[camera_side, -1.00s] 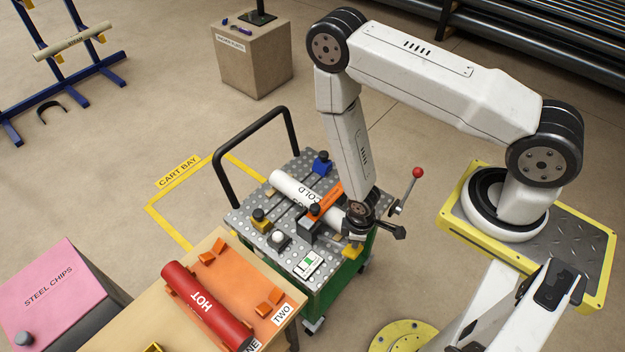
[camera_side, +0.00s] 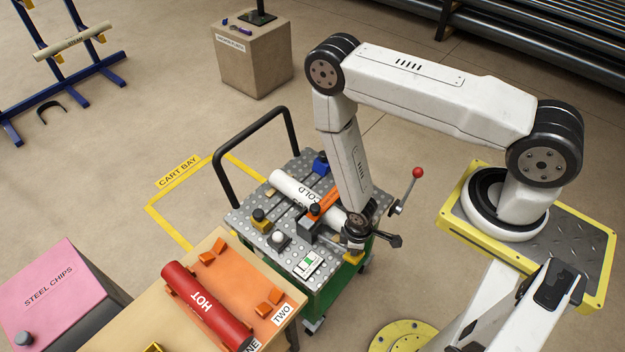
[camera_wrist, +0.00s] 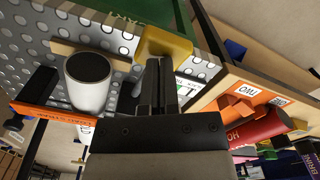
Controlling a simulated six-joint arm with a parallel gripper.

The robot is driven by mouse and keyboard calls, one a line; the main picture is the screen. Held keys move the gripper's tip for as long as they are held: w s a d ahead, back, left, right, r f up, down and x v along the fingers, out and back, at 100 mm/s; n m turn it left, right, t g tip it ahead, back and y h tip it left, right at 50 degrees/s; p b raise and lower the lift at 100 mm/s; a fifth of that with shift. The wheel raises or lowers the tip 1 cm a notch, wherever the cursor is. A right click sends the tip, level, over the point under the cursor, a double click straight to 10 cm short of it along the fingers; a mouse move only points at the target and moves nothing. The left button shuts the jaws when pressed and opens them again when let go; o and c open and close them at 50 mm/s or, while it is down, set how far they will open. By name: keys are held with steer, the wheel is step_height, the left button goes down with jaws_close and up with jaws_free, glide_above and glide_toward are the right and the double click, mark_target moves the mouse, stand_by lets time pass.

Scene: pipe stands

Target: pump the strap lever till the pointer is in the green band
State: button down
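A white pipe marked COLD (camera_side: 291,187) lies on the grey perforated cart top. An orange strap bar (camera_side: 327,200) crosses the pipe; it also shows in the wrist view (camera_wrist: 52,113). A lever with a red ball knob (camera_side: 417,173) rises at the cart's right side. The white gauge card with a green patch (camera_side: 308,264) is at the cart's front corner; its pointer is too small to read. My gripper (camera_wrist: 157,62) has its dark fingers together beside a yellow block (camera_wrist: 167,42), with no object visible between them. In the side view my wrist hides the fingertips.
A red pipe marked HOT (camera_side: 205,305) lies on the orange rack of the table at front left. A black cart handle (camera_side: 217,165) stands at the back left. A pink STEEL CHIPS box (camera_side: 50,285) is farther left.

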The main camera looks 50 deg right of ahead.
steer(key=shift+f, duration=1.35)
steer(key=shift+w+f, duration=0.1)
steer(key=shift+f, duration=0.05)
steer(key=shift+r, duration=3.7)
steer(key=shift+f, duration=0.2)
steer(key=shift+f, duration=3.35)
steer(key=shift+s+r, duration=0.2)
steer(key=shift+r, duration=3.35)
steer(key=shift+f, duration=0.1)
